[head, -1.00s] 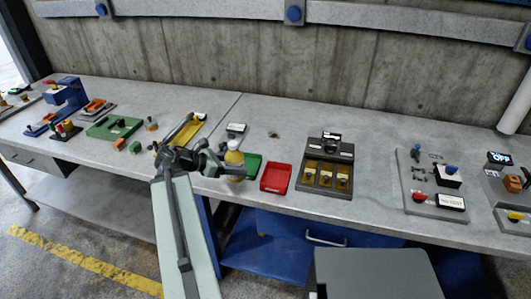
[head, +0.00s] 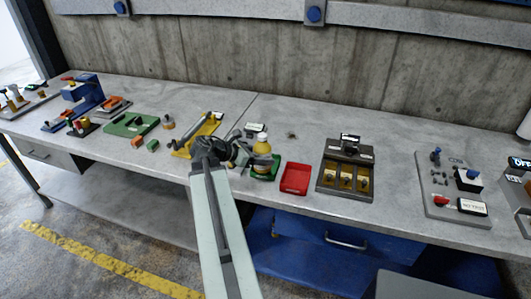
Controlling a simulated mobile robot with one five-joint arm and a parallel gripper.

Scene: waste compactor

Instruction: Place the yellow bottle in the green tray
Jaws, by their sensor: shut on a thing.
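The yellow bottle (head: 262,157) with a white cap is upright in my gripper (head: 244,155). My gripper is shut on it from the left side. The green tray (head: 275,173) shows behind and below the bottle, partly hidden by it. In the picture the bottle overlaps the tray; I cannot tell whether its base touches the tray floor or hangs above it.
A red tray (head: 296,179) is just right of the green tray. A dark fixture with yellow slots (head: 347,170) stands farther right. A yellow fixture (head: 198,135) and a green plate (head: 132,124) lie to the left. The bench (head: 400,165) is clear between the dark fixture and the right panel.

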